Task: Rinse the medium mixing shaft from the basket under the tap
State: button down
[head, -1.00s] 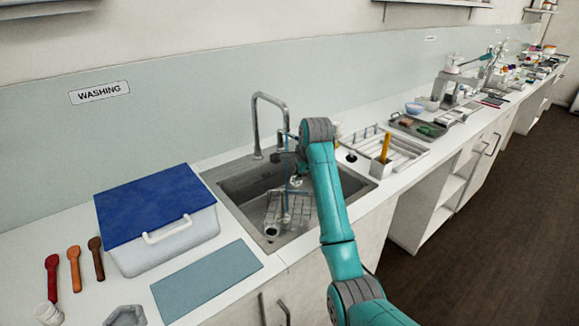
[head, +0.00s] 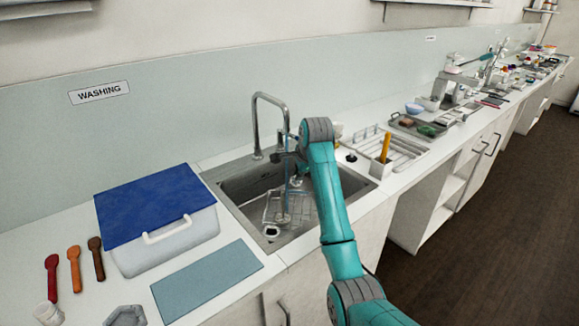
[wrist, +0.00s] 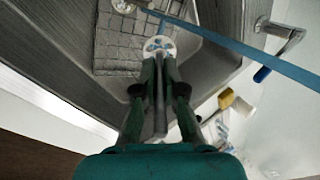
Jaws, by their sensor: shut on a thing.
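My gripper (wrist: 158,68) is shut on a grey shaft (wrist: 160,105), which runs between its fingers in the wrist view. A white disc head (wrist: 159,45) with blue marks sits just past the fingertips. In the head view, my gripper is mostly hidden behind my arm, over the sink (head: 238,192). The wire basket (wrist: 112,50) is below in the sink, and it also shows in the head view (head: 276,206). The tap (head: 284,112) arches over the sink. A thin blue water stream (wrist: 225,40) runs past the disc head; I cannot tell if they touch.
Another pale round part (wrist: 122,5) lies at the basket. A white box with a blue lid (head: 150,205) and a blue-grey mat (head: 207,275) are left of the sink. A drying rack (head: 402,150) stands right of it.

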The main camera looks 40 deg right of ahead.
jog(key=s+a+r, duration=0.1)
jog(key=s+r, duration=0.3)
jog(key=shift+s+a, duration=0.25)
jog(key=shift+s, duration=0.15)
dwell(0.9)
